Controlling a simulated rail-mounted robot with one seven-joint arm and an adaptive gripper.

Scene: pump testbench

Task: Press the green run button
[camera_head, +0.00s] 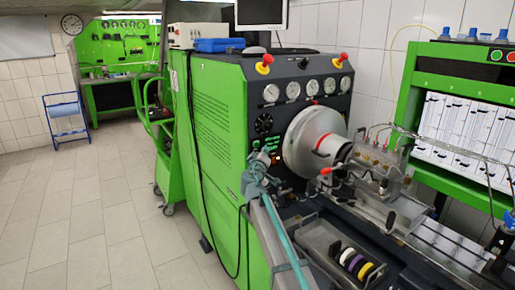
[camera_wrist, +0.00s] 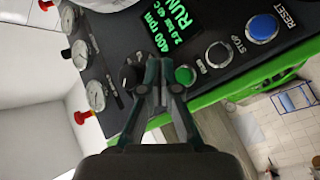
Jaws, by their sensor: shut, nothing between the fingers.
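The green run button (camera_wrist: 185,76) sits on the dark control panel in the wrist view, with a small label beside it. My gripper (camera_wrist: 162,65) is shut and empty. Its fingertips appear just left of the green button in that view, over the panel between the button and a black knob (camera_wrist: 130,78). Whether the tips touch the panel cannot be told. In the camera_head view my gripper is small by the front of the green test bench (camera_head: 230,120), and the run button cannot be made out there.
A display (camera_wrist: 170,25) shows green text including "RUN". A STOP button (camera_wrist: 217,53) and a blue RESET button (camera_wrist: 262,27) lie right of the green button. Gauges (camera_wrist: 96,95) and a red knob (camera_wrist: 82,117) are at left. A large pale drum (camera_head: 305,140) stands beside the panel.

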